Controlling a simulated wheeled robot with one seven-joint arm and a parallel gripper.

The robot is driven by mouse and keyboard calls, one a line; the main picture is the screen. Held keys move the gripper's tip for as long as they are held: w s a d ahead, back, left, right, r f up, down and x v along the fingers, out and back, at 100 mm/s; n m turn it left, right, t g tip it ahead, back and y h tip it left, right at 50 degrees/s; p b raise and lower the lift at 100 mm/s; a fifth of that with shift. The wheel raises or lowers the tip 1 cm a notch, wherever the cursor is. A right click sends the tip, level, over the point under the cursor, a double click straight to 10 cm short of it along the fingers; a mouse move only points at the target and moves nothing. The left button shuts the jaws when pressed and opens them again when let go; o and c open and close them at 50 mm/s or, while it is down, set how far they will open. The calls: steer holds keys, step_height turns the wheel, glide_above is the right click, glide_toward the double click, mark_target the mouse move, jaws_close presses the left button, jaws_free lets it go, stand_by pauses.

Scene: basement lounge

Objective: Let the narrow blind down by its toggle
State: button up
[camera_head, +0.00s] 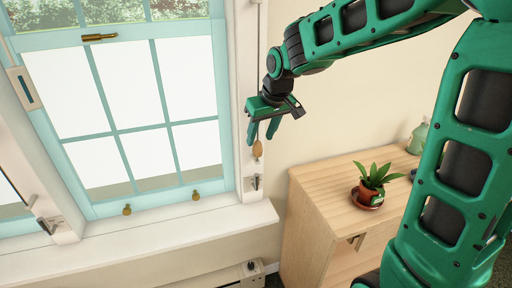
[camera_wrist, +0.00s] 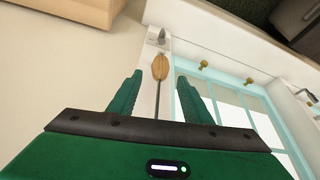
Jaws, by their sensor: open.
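A small wooden toggle (camera_head: 258,149) hangs at the right window jamb, below my gripper. In the wrist view the toggle (camera_wrist: 160,67) hangs on a thin dark cord (camera_wrist: 157,103) that runs between my fingers. My gripper (camera_head: 264,133) is open at the jamb, its fingers pointing down; in the wrist view the open gripper (camera_wrist: 159,76) has one finger on each side of the cord. The toggle lies a little beyond the fingertips, and I see no finger touching it. I cannot clearly make out the blind itself.
A teal window (camera_head: 125,130) stands above a white sill (camera_head: 170,232). A metal cleat (camera_head: 255,182) sits on the jamb below the toggle. A wooden cabinet (camera_head: 322,200) at the right carries a potted plant (camera_head: 372,183). The wall between jamb and cabinet is clear.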

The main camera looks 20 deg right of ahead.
mark_target(258, 142)
steer(key=x, duration=0.5)
steer(key=shift+w+f, duration=0.1)
steer(key=shift+f, duration=0.3)
jaws_close()
steer(key=shift+a+r, duration=0.1)
steer(key=shift+a, duration=0.05)
